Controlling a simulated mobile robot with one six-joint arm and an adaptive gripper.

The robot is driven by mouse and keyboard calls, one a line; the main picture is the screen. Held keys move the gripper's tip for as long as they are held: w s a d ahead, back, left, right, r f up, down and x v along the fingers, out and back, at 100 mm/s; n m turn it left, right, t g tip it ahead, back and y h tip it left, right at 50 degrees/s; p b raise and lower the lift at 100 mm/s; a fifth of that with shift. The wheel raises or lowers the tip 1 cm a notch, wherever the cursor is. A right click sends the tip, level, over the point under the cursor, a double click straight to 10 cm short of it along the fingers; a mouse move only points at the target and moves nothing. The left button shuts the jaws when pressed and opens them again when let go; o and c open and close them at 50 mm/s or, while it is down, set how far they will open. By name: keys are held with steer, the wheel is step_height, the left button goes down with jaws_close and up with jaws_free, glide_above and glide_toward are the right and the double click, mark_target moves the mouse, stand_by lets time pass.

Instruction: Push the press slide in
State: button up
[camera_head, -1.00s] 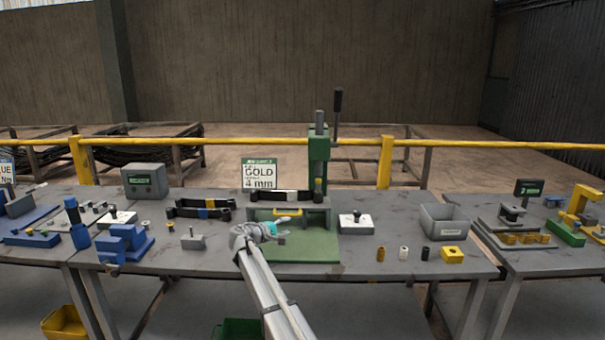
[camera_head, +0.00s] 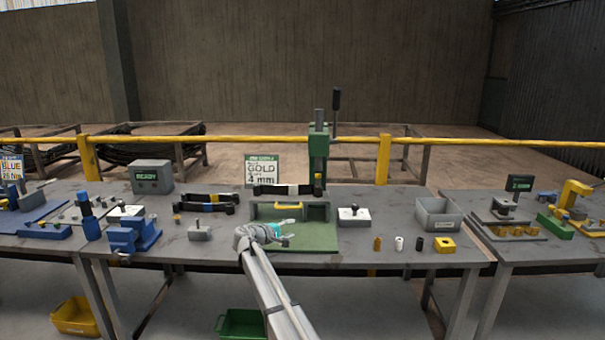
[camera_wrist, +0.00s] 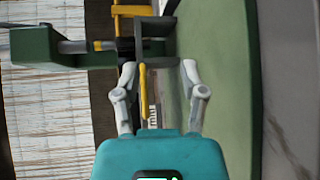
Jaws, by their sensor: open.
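The green press (camera_head: 319,160) stands at the back of the middle bench, with an upright dark lever. Its slide has a yellow handle (camera_head: 289,206) across the front and a dark strip with a gold band on top. A green base plate (camera_head: 310,243) lies in front. My gripper (camera_head: 288,236) is open above this plate, in front of the slide. In the wrist view, its two grey fingers (camera_wrist: 160,68) are spread with the yellow handle bar (camera_wrist: 143,88) showing between them. I cannot tell whether they touch the slide.
Dark strips (camera_head: 205,207) and a small grey block (camera_head: 200,233) lie to the left. A white block (camera_head: 354,217), a grey bin (camera_head: 437,214) and small coloured cylinders (camera_head: 399,243) stand to the right.

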steer(key=s+d+f+m+g+y+p, duration=0.2)
steer(key=s+d+m+g+p, duration=0.15)
steer(key=s+d, duration=0.7)
steer(key=s+d+f+m+g+y+p, duration=0.2)
steer(key=s+d+f+g+y+p, duration=0.15)
steer(key=s+d, duration=0.65)
steer(key=s+d+r+m+g+y+p, duration=0.1)
steer(key=s+m+g+y+p, duration=0.2)
steer(key=s, duration=1.9)
steer(key=m+y+p, duration=0.1)
steer(key=y, duration=0.2)
steer(key=shift+r+g, duration=0.15)
steer(key=shift+g, duration=0.25)
